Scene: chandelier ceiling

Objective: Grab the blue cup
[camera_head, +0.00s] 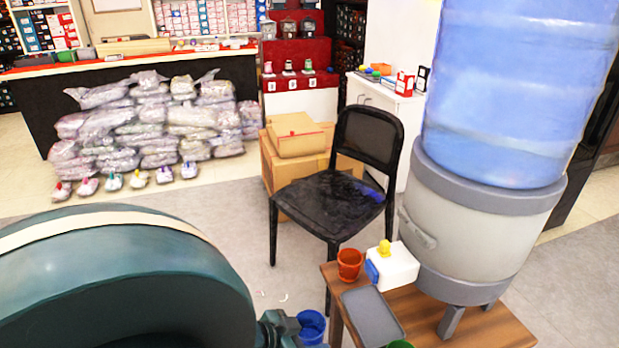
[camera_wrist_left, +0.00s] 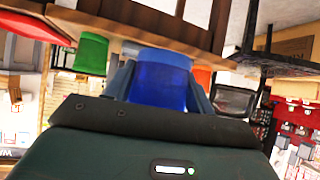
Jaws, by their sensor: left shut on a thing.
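The blue cup (camera_head: 312,326) is at the bottom of the head view, left of the small wooden table's edge. My left gripper (camera_head: 284,326) is shut on it, coming in from the left behind my large dark teal arm. In the left wrist view the blue cup (camera_wrist_left: 160,80) sits between the two fingers, one on each side. The cup's lower part is cut off in the head view. My right gripper is not in view.
The wooden table (camera_head: 490,325) bears a red cup (camera_head: 349,265), a grey tray (camera_head: 373,316), a white box with a tap (camera_head: 395,268) and a large water dispenser (camera_head: 480,215). A green cup (camera_head: 401,344) shows at the bottom edge. A black chair (camera_head: 330,200) stands behind the table.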

